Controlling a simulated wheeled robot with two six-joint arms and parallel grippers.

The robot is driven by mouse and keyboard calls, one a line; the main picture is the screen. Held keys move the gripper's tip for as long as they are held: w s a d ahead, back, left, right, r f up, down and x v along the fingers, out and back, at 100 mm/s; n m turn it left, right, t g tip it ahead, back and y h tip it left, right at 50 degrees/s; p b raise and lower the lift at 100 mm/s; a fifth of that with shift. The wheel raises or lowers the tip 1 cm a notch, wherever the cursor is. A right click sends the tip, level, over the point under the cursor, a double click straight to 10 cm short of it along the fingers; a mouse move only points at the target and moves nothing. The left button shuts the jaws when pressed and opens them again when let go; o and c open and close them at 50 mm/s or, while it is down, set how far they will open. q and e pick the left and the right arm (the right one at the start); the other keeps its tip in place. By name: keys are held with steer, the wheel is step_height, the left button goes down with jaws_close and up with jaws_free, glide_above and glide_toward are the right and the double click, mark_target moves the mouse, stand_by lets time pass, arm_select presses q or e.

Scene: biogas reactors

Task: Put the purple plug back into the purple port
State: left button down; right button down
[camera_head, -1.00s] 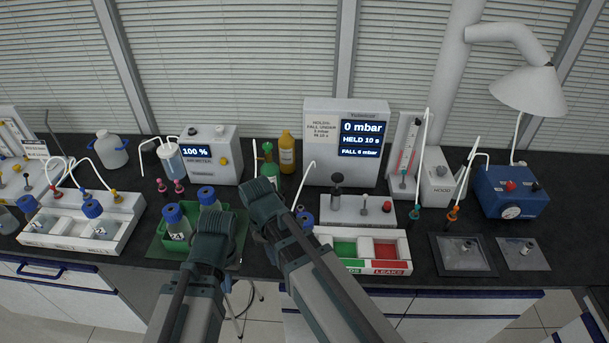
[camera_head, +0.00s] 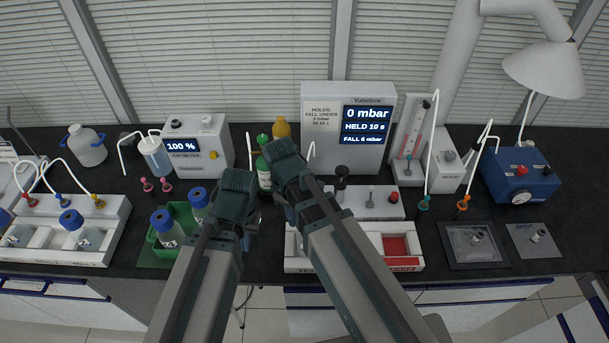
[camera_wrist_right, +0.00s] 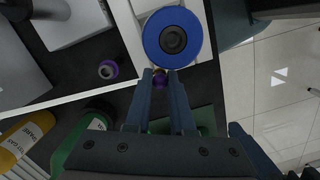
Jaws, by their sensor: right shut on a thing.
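My right gripper (camera_wrist_right: 163,76) is shut on the small purple plug (camera_wrist_right: 160,84), which shows between the fingertips in the right wrist view. A white tube (camera_wrist_right: 85,96) runs from the left to the fingertips there. The purple port (camera_wrist_right: 108,70), a short ring with a grey centre, stands on the dark bench, apart from and left of the fingertips. In the head view my right gripper (camera_head: 283,160) is near the green bottle and hides the plug and port. My left gripper (camera_head: 237,190) is just left of it; its fingers cannot be made out.
A blue-capped bottle (camera_wrist_right: 173,38) is just beyond the right fingertips. The green bottle (camera_head: 263,172) and yellow bottle (camera_head: 281,128) stand close to the right gripper. The green tray (camera_head: 184,240) lies left; the display box (camera_head: 350,95) stands behind. Bare bench shows around the port.

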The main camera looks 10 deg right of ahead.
steer(key=w+d+r+n+p, duration=0.2)
steer(key=w+d+r+p, duration=0.1)
steer(key=w, duration=0.5)
steer(key=shift+d+r, duration=0.35)
steer(key=shift+r, duration=0.05)
steer(key=shift+f, duration=0.15)
step_height(320, 180, down, 5)
steer(key=b, duration=0.4)
steer(key=shift+b, duration=0.35)
steer(key=shift+f+b, duration=0.75)
steer(key=shift+b, duration=0.15)
stand_by(0.8)
steer(key=c, duration=0.7)
jaws_free()
